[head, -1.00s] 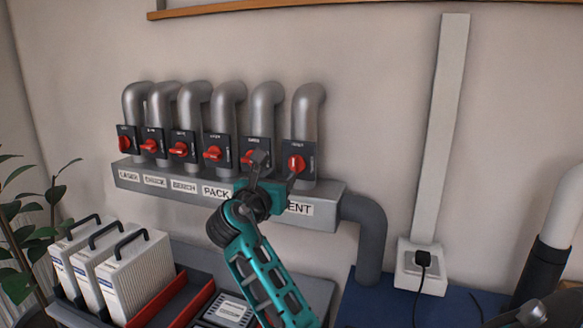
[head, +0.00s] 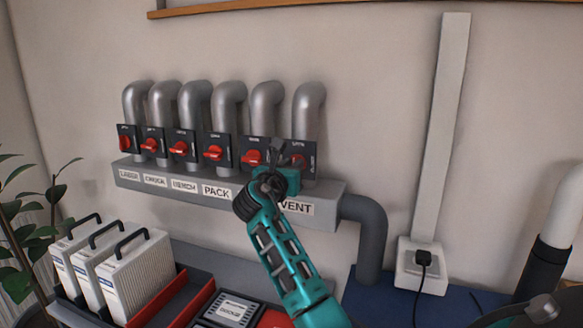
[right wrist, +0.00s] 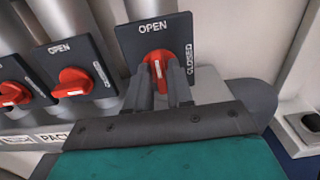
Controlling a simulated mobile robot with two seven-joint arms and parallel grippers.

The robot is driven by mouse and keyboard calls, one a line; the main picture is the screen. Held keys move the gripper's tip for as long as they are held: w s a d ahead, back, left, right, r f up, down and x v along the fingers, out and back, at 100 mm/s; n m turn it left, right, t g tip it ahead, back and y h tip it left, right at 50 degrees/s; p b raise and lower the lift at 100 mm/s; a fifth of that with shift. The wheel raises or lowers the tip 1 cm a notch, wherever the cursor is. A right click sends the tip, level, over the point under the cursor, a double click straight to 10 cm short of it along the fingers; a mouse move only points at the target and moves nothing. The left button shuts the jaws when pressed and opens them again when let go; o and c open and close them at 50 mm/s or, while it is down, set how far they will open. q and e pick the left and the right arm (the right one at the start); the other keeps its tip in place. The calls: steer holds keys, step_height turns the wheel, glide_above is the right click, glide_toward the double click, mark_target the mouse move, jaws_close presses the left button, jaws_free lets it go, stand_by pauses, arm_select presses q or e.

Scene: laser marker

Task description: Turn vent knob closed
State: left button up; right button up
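The vent knob (head: 298,160) is the red knob on the rightmost black plate, above the VENT label (head: 294,208). It is partly hidden by my right gripper in the head view. In the right wrist view the knob (right wrist: 158,65) stands upright, its white mark pointing to OPEN; CLOSED is printed at the plate's right. My right gripper (head: 282,152) is at this knob. In the right wrist view its fingers (right wrist: 159,84) are apart, one on each side of the knob's lower part, with a gap between them. My left gripper is out of view.
Several similar red knobs sit in a row to the left; the nearest one (right wrist: 72,82) is turned sideways. Grey pipes (head: 309,105) rise behind the plates from a grey manifold (head: 335,200). White filter boxes (head: 137,275) stand at lower left.

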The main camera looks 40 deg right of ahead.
jaws_close()
steer(key=shift+m, duration=0.3)
steer(key=shift+s+d+f+m+b, duration=0.15)
steer(key=shift+m+b, duration=0.7)
steer(key=shift+m, duration=3.45)
steer(key=shift+s+a+f+m+b, duration=0.15)
steer(key=shift+m+b, duration=0.7)
steer(key=shift+m, duration=3.45)
steer(key=shift+w+d, duration=0.1)
steer(key=shift+o, duration=1.8)
jaws_free()
